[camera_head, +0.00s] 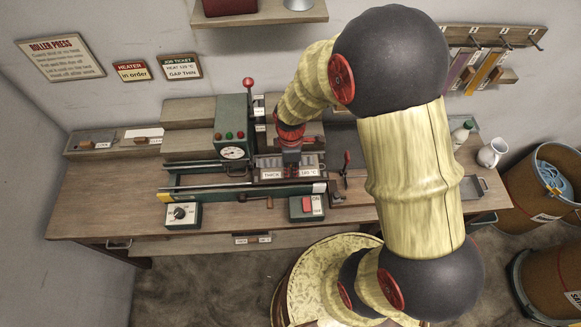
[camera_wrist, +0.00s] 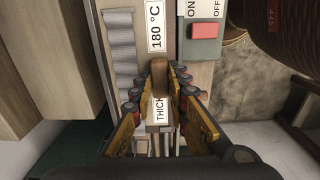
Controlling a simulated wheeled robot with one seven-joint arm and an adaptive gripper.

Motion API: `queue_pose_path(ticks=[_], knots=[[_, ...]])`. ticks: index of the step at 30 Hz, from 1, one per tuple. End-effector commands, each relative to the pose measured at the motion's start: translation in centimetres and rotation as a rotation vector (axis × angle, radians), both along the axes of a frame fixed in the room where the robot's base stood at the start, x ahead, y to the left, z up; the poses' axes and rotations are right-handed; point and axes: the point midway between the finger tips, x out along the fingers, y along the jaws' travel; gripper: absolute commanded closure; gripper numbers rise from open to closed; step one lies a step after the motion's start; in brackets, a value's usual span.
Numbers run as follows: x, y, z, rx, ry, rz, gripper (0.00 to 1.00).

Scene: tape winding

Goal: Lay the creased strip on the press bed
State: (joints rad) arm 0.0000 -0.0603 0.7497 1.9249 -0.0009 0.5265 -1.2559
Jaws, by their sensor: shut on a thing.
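A grey, rippled strip (camera_wrist: 120,62) lies lengthwise along a pale bar (camera_wrist: 170,42) in the wrist view. The bar carries labels reading "THICK" and "180 °C". My gripper (camera_wrist: 160,80) is shut on a brown wooden grip (camera_wrist: 160,72) between the two labels. In the head view my gripper (camera_head: 291,158) points down over the middle of the green roller press (camera_head: 234,125), and the labelled bar (camera_head: 272,175) lies at its front. Whether the strip touches the press bed I cannot tell. My gripper hides part of the strip and bed.
A dial box (camera_head: 182,214) and a red ON/OFF switch box (camera_head: 307,207) stand at the bench front. A red-knobbed lever (camera_head: 346,168) stands right of the press. A white jug (camera_head: 492,152) and bottle (camera_head: 462,132) are at the bench's right end, beside bins (camera_head: 540,190). The bench's left front is clear.

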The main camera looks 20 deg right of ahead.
Motion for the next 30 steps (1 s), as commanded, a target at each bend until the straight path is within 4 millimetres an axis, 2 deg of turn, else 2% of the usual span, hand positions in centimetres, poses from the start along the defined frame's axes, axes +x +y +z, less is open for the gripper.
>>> queue_pose_path(ticks=[6,7,17,26,30], knots=[[0.02,-0.01,0.02,0.000,0.000,0.000,1.00],[0.02,-0.01,0.02,0.000,0.000,0.000,0.82],[0.01,0.00,0.01,0.000,0.000,0.000,0.63],[0.00,0.00,0.04,0.000,0.000,0.000,0.63],[0.08,-0.01,0.96,0.000,-0.002,0.000,0.63]])
